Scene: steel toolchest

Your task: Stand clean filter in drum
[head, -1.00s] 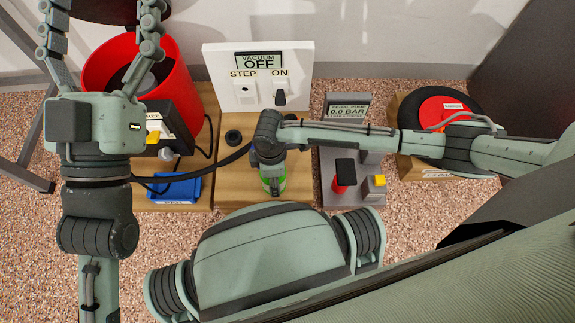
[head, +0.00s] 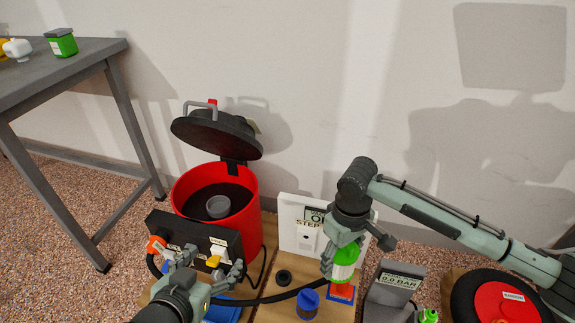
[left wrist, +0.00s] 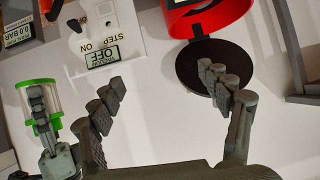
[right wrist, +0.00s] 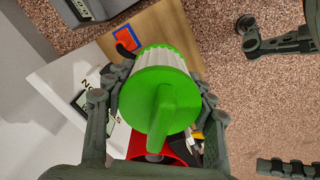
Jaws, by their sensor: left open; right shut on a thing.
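The filter (head: 345,262), white with green ends, is in my right gripper (head: 341,270), above the wooden board. In the right wrist view its green cap with a bar handle (right wrist: 158,100) sits between the fingers (right wrist: 160,82). The filter also shows in the left wrist view (left wrist: 52,95). The red drum (head: 246,219) stands to the left with its black lid (head: 215,134) tilted open; a grey round piece (head: 218,207) is inside. My left gripper (head: 208,268) is open in front of the drum, near the black box. Its open fingers (left wrist: 165,95) show nothing between them.
A white vacuum panel (head: 292,222) stands right of the drum. A black ring (head: 283,276) and a blue-topped piece (head: 308,302) are on the board. A hose runs from the black box (head: 172,233). A grey bench (head: 75,62) stands at left; a red-centred disc (head: 505,303) is at right.

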